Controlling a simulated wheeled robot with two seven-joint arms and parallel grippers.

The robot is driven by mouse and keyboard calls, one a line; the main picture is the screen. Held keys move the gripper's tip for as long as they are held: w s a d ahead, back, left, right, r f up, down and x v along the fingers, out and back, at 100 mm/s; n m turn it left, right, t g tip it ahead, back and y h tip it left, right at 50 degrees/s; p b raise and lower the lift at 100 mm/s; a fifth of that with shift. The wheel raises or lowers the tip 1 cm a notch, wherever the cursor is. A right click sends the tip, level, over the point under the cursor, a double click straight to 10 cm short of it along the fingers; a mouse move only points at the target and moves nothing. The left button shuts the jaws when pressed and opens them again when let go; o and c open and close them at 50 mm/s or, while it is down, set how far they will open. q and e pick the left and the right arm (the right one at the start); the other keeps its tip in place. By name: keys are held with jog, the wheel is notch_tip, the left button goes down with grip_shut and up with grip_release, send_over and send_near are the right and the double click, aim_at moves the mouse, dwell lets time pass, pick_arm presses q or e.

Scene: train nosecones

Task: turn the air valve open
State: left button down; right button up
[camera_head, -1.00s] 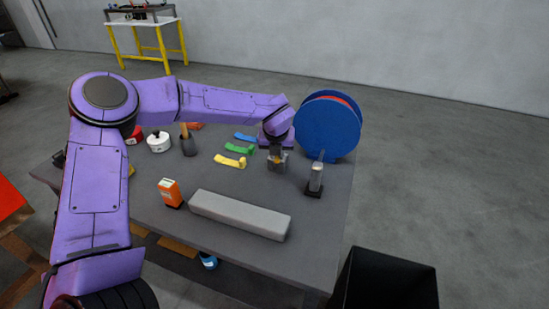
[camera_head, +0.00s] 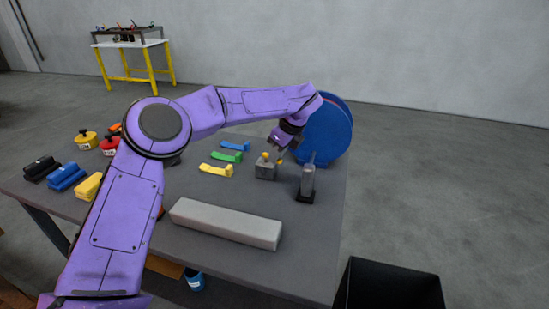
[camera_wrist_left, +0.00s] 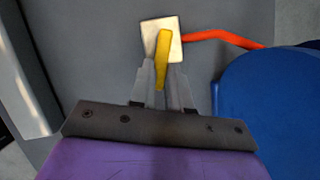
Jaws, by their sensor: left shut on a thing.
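The air valve (camera_head: 265,171) is a small grey block with yellow parts on the table. In the left wrist view the valve (camera_wrist_left: 176,27) is a pale block with a long yellow lever (camera_wrist_left: 163,46). The lever lies roughly crosswise to the red hose beside it. My left gripper (camera_head: 284,154) reaches down, tilted, at the right side of the valve. In the left wrist view its fingers (camera_wrist_left: 162,76) are shut on the yellow lever, one on each side. My right gripper is not in view.
A red hose (camera_wrist_left: 218,36) runs from the valve toward the blue reel (camera_head: 323,130). A clear-bodied upright device (camera_head: 307,182) stands right of the valve. A long grey bar (camera_head: 226,222) lies in front. Yellow, green and blue pieces lie left.

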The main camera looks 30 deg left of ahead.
pick_arm(q)
jog(key=shift+w+a+n+g+p, duration=0.15)
jog(key=shift+w+n+g, duration=0.25)
jog(key=shift+n, duration=0.65)
jog(key=shift+w+d+n+g+p, duration=0.15)
jog(key=shift+w+n+g, duration=0.2)
jog(key=shift+n, duration=0.7)
jog(key=shift+a, duration=0.1)
jog(key=c, duration=1.1)
grip_release()
jog(key=p+v, duration=0.3)
jog(key=v, duration=0.7)
jog(key=shift+r, duration=0.3)
